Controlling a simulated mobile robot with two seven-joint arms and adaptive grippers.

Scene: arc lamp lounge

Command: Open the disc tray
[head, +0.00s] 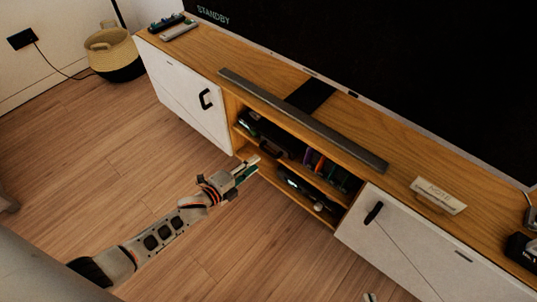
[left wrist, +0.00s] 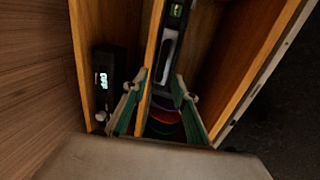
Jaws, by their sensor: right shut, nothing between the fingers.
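A black device (head: 262,130) sits on the upper open shelf of the TV cabinet, and its front shows in the left wrist view (left wrist: 168,58). A second black device (head: 303,189) with a lit display and a knob is on the lower shelf; it also shows in the left wrist view (left wrist: 106,78). I cannot make out a disc tray on either front. My left gripper (head: 252,166) is in front of the shelves, its fingers apart and empty in the left wrist view (left wrist: 160,92). My right gripper (head: 370,297) barely shows at the bottom edge, shut.
Coloured cases (head: 325,168) stand right of the upper device. White doors with dark handles flank the shelves, left (head: 185,98) and right (head: 405,245). A soundbar (head: 300,118) and a note card (head: 438,194) are on the cabinet top. The wooden floor in front is clear.

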